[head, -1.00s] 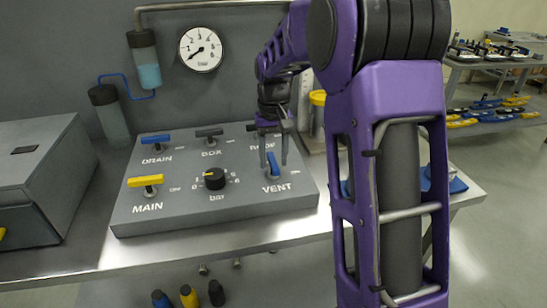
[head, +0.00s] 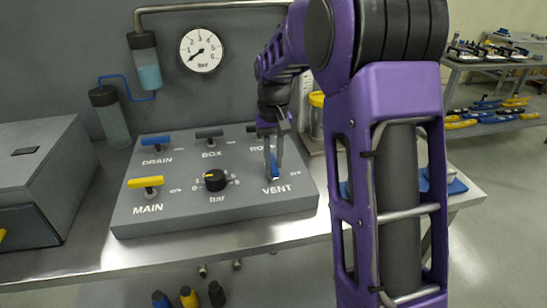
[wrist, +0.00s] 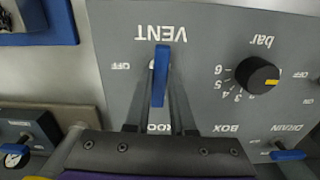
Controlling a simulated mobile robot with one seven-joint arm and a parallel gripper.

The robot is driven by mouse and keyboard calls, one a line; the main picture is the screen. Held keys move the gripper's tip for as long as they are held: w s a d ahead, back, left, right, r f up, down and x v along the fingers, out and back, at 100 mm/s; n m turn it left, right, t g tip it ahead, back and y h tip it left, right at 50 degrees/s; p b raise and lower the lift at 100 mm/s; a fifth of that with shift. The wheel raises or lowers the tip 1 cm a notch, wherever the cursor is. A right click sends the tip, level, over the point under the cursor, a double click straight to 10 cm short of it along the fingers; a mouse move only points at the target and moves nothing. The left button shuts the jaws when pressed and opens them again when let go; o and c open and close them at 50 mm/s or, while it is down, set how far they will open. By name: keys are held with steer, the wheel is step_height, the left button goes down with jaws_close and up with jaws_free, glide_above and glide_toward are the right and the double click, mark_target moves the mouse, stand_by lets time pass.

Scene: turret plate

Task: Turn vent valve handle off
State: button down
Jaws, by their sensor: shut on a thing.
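The blue vent valve handle (head: 274,167) is at the right of the grey panel (head: 240,200), above the VENT label. In the wrist view the blue handle (wrist: 160,75) stands in line with the picture's vertical, and an OFF mark lies to its left. My gripper (head: 272,170) reaches down from above and is shut on the handle. In the wrist view its two fingers (wrist: 158,105) flank the handle's near end. The fingers and arm partly hide the handle in the head view.
The panel also carries a yellow MAIN handle (head: 146,182), a blue DRAIN handle (head: 157,140), a BOX handle (head: 209,133) and a black bar knob (head: 214,180). A gauge (head: 201,50) hangs on the wall behind. A grey box (head: 40,170) stands at left.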

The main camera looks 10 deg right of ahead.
steer(key=m+p, duration=0.1)
steer(key=m, duration=0.1)
steer(key=m+p, duration=0.1)
steer(key=m, duration=0.1)
steer(key=shift+a+r+m, duration=0.15)
steer(key=shift+m, duration=0.15)
steer(key=m+p, duration=0.1)
steer(key=m, duration=0.3)
steer(key=shift+w+m, duration=0.1)
steer(key=shift+m, duration=0.2)
steer(key=m, duration=0.3)
steer(key=shift+w+a+m+p, duration=0.1)
steer(key=shift+m+p, duration=0.2)
steer(key=shift+p, duration=0.1)
steer(key=shift+w+m, duration=0.1)
steer(key=shift+m, duration=2.1)
steer(key=c, duration=0.8)
jaws_free()
steer(key=shift+o, duration=0.2)
step_height(320, 180, up, 17)
